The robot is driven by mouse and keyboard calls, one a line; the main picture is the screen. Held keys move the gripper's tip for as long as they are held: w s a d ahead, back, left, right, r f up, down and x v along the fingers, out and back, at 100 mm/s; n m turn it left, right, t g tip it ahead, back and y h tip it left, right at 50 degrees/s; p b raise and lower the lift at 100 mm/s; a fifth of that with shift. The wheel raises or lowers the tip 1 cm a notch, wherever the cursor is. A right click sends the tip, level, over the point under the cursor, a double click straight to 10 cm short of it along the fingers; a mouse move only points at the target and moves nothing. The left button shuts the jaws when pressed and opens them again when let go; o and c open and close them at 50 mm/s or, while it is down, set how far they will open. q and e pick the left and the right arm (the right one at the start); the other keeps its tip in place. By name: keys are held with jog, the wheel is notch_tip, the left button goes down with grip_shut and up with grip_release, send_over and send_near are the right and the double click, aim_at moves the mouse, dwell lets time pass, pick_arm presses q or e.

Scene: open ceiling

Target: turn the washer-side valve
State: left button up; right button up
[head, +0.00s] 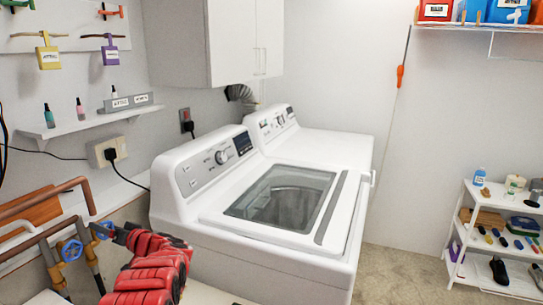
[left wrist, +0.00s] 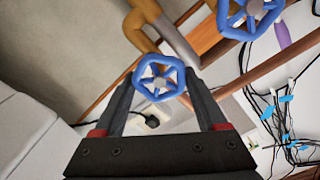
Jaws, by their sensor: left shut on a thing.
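The washer-side valve is a blue handwheel (head: 102,230) on a brown pipe, the nearer of two to the washer. In the left wrist view this blue wheel (left wrist: 159,78) sits between the two dark fingers. My left gripper (head: 114,234), on the red arm coming from the lower left, is shut on that wheel. A second blue wheel (head: 72,251) is to its left in the head view. It also shows at the top right of the left wrist view (left wrist: 250,14), apart from the fingers. My right gripper is in neither view.
The white washer (head: 235,230) stands right of the valves, a second white machine (head: 330,140) behind it. Copper-brown pipes (head: 45,205) run along the left wall. A white outlet box (head: 105,152) and a narrow shelf (head: 90,128) are above. Loose cables (left wrist: 285,110) hang beside the valves.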

pick_arm(q)
jog(key=shift+f+m, duration=0.15)
jog(key=shift+m, duration=1.25)
jog(key=m, duration=0.3)
jog(key=shift+f, duration=0.1)
jog(key=shift+m, duration=0.4)
jog(key=m, duration=0.3)
jog(key=shift+f+b, duration=0.15)
jog(key=shift+b, duration=0.2)
jog(key=m, duration=0.3)
jog(key=shift+f+m, duration=0.1)
jog(key=shift+m, duration=0.2)
jog(key=shift+f, duration=0.1)
